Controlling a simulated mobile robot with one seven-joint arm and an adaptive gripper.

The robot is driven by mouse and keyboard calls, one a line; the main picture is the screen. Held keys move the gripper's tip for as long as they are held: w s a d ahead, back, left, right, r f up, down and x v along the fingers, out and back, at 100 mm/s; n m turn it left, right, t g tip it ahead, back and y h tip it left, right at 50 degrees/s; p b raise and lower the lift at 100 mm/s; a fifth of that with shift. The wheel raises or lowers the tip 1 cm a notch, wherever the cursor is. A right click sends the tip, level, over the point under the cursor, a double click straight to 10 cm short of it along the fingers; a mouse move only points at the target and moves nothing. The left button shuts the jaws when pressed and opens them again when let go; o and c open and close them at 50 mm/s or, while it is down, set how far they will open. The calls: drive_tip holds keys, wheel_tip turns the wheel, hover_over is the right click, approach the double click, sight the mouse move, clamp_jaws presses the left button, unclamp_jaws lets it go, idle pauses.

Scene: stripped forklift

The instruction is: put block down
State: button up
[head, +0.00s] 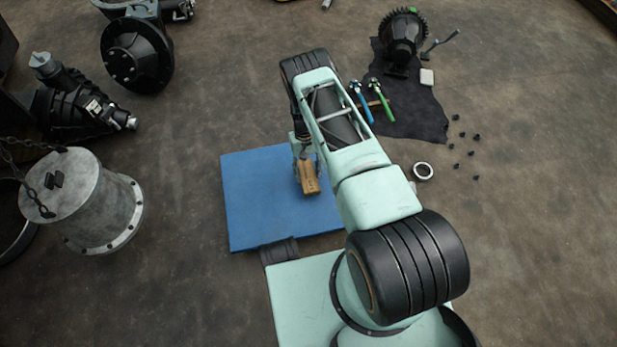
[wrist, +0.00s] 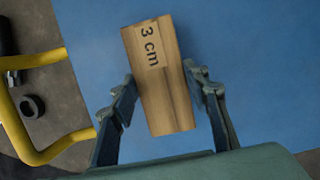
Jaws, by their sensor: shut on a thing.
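A wooden block (wrist: 158,78) marked "3 cm" sits between the fingers of my gripper (wrist: 160,92) in the wrist view. The fingers are shut on its two long sides, and the block is slightly tilted in the picture. In the head view the block (head: 308,177) shows under my gripper (head: 305,158), over the blue mat (head: 260,200). I cannot tell whether the block touches the mat. The blue mat (wrist: 255,50) fills most of the wrist view behind the block. My arm hides the right part of the mat in the head view.
A dark cloth (head: 415,115) with green- and blue-handled tools (head: 382,100) lies beyond the mat. A metal ring (head: 423,171) and several small dark bolts (head: 457,166) lie to the right. A grey metal drum (head: 95,205) stands at left. A yellow bar (wrist: 20,135) shows in the wrist view.

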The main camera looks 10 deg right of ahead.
sight(307, 167)
drive_tip(key=shift+d+f, duration=0.1)
drive_tip(key=shift+f, duration=0.95)
drive_tip(key=shift+f, duration=0.2)
drive_tip(key=o, duration=1.4)
drive_tip(key=shift+c, duration=0.2)
drive_tip(key=shift+r, duration=0.15)
drive_tip(key=p+v, duration=0.3)
drive_tip(key=v, duration=0.9)
